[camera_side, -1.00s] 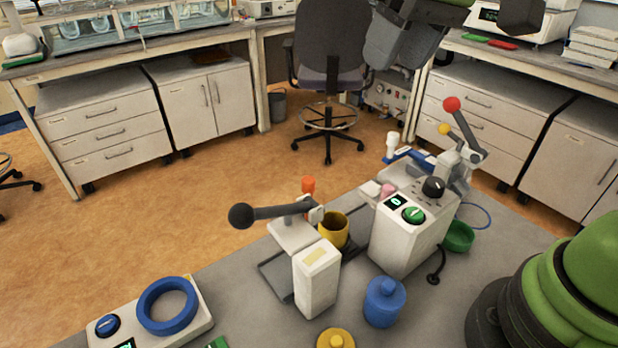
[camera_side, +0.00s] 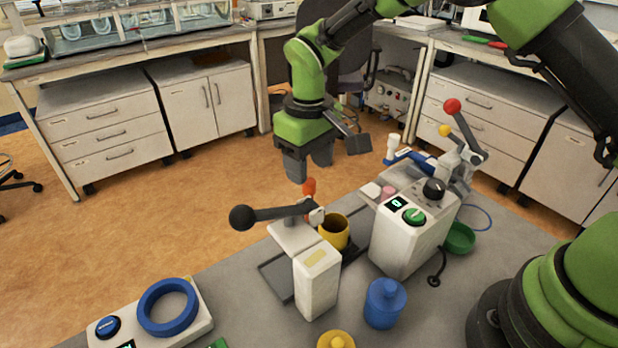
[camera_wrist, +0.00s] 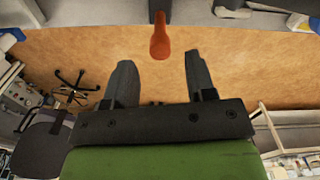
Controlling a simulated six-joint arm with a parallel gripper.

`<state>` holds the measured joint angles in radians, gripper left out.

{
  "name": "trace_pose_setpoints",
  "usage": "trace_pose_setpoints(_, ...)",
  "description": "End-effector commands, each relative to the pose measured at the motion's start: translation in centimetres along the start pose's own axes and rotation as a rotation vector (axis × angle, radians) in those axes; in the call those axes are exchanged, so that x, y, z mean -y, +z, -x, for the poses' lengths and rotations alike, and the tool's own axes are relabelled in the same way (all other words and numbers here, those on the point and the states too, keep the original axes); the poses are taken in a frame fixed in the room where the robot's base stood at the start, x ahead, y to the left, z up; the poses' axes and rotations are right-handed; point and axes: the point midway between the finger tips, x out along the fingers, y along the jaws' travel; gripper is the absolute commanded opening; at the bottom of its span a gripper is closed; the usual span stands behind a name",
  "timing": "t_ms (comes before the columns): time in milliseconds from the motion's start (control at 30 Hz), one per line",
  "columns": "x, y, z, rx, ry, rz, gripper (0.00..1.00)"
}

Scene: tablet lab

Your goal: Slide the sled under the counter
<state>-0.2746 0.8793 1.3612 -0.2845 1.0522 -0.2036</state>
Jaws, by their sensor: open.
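An orange upright handle (camera_side: 309,187) stands behind the lever press; it looks like the sled's grip. It also shows in the wrist view (camera_wrist: 159,38), ahead of and roughly centred between my fingers. A yellow cup (camera_side: 334,231) stands near a dark rail; whether it rides on the sled I cannot tell. The sled's body is mostly hidden by the press. The counter (camera_side: 406,232), a white box with a small display and green button, stands right of the cup. My gripper (camera_side: 309,172) is open and empty, pointing down just above the handle.
The lever press (camera_side: 317,277) has a black-knobbed arm (camera_side: 270,213) reaching left near the handle. A blue bottle (camera_side: 384,303) and yellow lid (camera_side: 336,340) stand in front. A blue ring (camera_side: 168,307) sits on a white unit. A green dish (camera_side: 459,238) is right of the counter.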

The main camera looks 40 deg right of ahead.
Motion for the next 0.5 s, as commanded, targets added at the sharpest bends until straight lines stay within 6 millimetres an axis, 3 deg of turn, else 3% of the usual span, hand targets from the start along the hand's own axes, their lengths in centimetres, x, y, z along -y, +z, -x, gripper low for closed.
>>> trace_pose_setpoints(200, 0.0, 0.1, -3.0, 0.002, 0.000, -0.001, 0.51)
trace_pose_setpoints(500, 0.0, 0.0, -3.6, -0.001, 0.000, -0.002, 0.51)
